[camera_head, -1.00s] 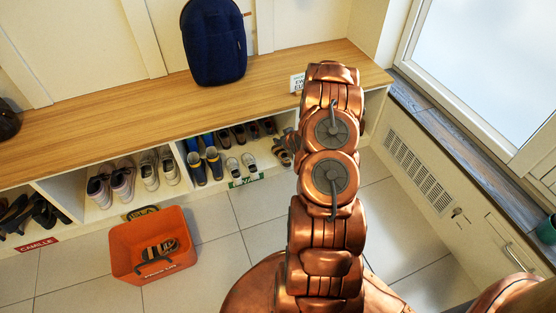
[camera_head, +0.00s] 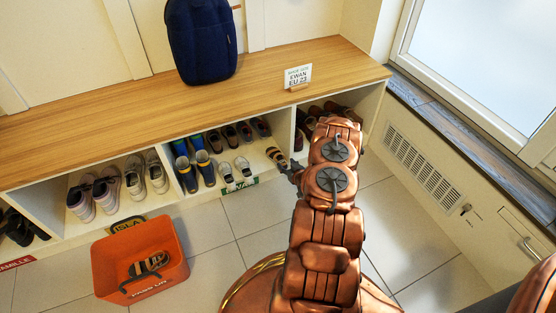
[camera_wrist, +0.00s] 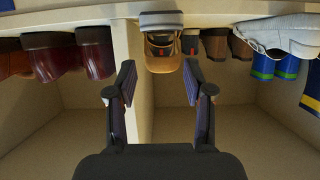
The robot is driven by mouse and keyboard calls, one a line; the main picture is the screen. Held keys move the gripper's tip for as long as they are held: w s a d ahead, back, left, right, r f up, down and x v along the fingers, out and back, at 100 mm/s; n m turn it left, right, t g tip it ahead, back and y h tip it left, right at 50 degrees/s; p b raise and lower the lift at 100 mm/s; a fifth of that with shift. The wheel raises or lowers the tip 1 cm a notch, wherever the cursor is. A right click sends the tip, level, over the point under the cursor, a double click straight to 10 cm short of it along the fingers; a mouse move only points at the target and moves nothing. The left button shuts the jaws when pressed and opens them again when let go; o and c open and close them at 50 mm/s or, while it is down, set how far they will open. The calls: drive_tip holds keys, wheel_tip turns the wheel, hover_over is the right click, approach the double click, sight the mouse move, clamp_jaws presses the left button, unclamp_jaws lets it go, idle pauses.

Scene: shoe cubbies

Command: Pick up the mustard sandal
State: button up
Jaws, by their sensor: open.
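My gripper is open and empty, and the fingers look apart from the sandal. In the head view the sandal (camera_head: 276,155) sits at the right end of the EWAN cubby. My gripper (camera_head: 291,170) is just in front of it, small and partly hidden by my arm.
A cubby divider (camera_wrist: 133,60) stands close by the left finger in the wrist view. Dark red shoes (camera_wrist: 80,52) are left of it; white and blue shoes are to the right. In the head view, an orange bin (camera_head: 110,262) holding a striped sandal stands on the otherwise clear floor.

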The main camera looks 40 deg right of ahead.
sight(281, 159)
drive_tip(key=shift+b+x, duration=1.4)
drive_tip(key=shift+x, duration=1.35)
drive_tip(key=shift+a+f, duration=0.15)
drive_tip(key=c, duration=0.8)
drive_tip(key=shift+c, duration=0.2)
drive_tip(key=shift+a+r+p, duration=0.15)
drive_tip(key=shift+r+p, duration=0.55)
drive_tip(key=shift+p, duration=0.1)
wheel_tip(281, 159, up, 10)
drive_tip(key=p, duration=0.3)
drive_tip(key=w+a+p, duration=0.2)
drive_tip(key=w+a, duration=0.1)
drive_tip(key=a, duration=0.6)
drive_tip(key=w+a+p, duration=0.2)
drive_tip(key=w+a, duration=0.1)
drive_tip(key=a, duration=0.6)
drive_tip(key=shift+w+a+p, duration=0.2)
drive_tip(key=shift+a+p, duration=0.05)
drive_tip(key=shift+p, duration=0.05)
